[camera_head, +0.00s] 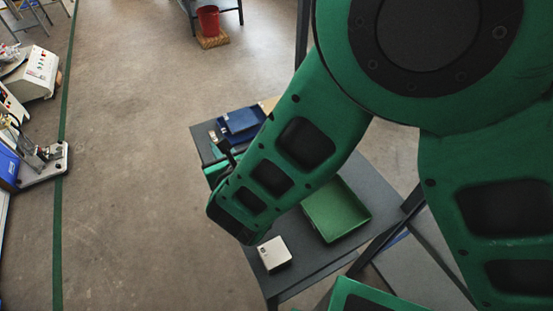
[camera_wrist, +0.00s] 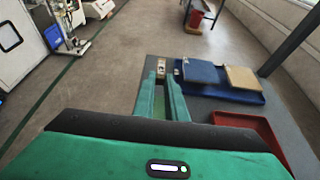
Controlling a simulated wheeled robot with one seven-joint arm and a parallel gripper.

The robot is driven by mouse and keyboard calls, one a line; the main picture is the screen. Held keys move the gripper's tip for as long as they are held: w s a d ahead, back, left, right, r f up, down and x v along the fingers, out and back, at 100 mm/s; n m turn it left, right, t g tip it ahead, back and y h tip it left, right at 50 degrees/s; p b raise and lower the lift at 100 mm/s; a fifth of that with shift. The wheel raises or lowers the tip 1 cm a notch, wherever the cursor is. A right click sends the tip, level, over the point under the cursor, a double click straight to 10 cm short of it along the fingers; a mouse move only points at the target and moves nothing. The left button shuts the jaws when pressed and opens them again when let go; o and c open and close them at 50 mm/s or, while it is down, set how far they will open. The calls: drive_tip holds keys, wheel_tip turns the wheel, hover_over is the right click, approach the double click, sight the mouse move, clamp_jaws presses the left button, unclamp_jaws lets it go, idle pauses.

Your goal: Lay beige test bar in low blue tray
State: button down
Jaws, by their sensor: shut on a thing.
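My gripper (camera_wrist: 161,76) reaches out over the grey table, with its two green fingers close together. A small pale beige piece (camera_wrist: 161,68) shows between the fingertips; I take it for the test bar, though little of it is visible. The low blue tray (camera_wrist: 218,92) lies ahead and to the right of the fingertips in the wrist view. In the head view the blue tray (camera_head: 240,121) is at the table's far end, beyond my gripper (camera_head: 222,160). My arm hides most of the grip there.
A red tray (camera_wrist: 262,127) is nearer on the right. A green tray (camera_head: 338,210) and a white box (camera_head: 274,253) sit on the table's near part. A red bucket (camera_head: 208,20) stands farther off.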

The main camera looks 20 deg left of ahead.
drive_tip(key=w+d+f, duration=0.1)
drive_tip(key=d+f, duration=0.1)
drive_tip(key=d, duration=0.1)
drive_tip(key=w+d+f, duration=0.4)
drive_tip(key=d, duration=0.1)
drive_tip(key=shift+d, duration=0.3)
drive_tip(key=shift+f, duration=2)
drive_tip(key=shift+a+f, duration=0.1)
drive_tip(key=shift+f, duration=0.15)
drive_tip(key=shift+f, duration=0.1)
